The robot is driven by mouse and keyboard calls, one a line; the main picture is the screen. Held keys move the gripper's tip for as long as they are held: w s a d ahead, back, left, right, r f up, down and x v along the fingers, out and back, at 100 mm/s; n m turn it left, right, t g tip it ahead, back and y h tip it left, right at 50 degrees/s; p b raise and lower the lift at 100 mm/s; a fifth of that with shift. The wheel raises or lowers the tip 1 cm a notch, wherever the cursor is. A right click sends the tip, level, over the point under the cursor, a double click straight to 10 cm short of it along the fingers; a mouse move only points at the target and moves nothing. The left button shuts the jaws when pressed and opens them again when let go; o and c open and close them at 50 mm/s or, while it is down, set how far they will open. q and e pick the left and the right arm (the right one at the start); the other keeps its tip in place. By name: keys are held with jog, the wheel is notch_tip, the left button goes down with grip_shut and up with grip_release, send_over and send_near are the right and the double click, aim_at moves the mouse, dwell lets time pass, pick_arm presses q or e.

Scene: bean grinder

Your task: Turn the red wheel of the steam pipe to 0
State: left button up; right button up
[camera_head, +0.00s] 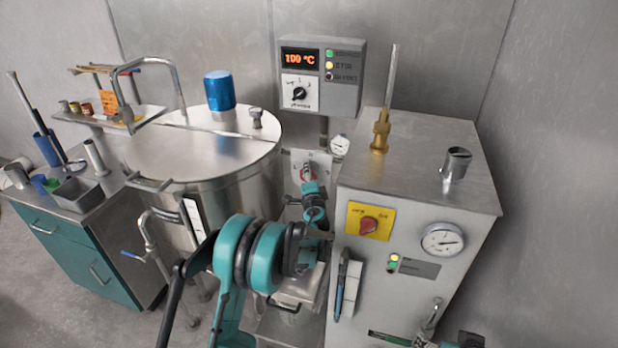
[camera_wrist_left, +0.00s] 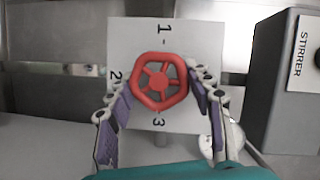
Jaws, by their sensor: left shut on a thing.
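The red wheel (camera_wrist_left: 160,82) is a five-sided handwheel in front of a pale square plate (camera_wrist_left: 180,32). The plate carries the numerals 1 at the top, 2 at the left and 3 below in the left wrist view; no 0 is visible there. My left gripper (camera_wrist_left: 161,88) is shut on the wheel, one purple-padded finger on each side of its rim. In the head view the left gripper (camera_head: 309,180) reaches the plate between the tank and the machine cabinet, and the wheel (camera_head: 308,174) is mostly covered.
A steel tank (camera_head: 200,155) stands left of the wheel and a grey machine cabinet (camera_head: 420,190) close on its right. A control box (camera_head: 320,75) reading 100 °C hangs above. A small gauge (camera_head: 340,145) sits beside the plate.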

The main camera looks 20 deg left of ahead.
dwell(0.4)
pick_arm(q)
jog(key=o, duration=1.2)
jog(key=shift+c, duration=0.2)
jog(key=v, duration=1.2)
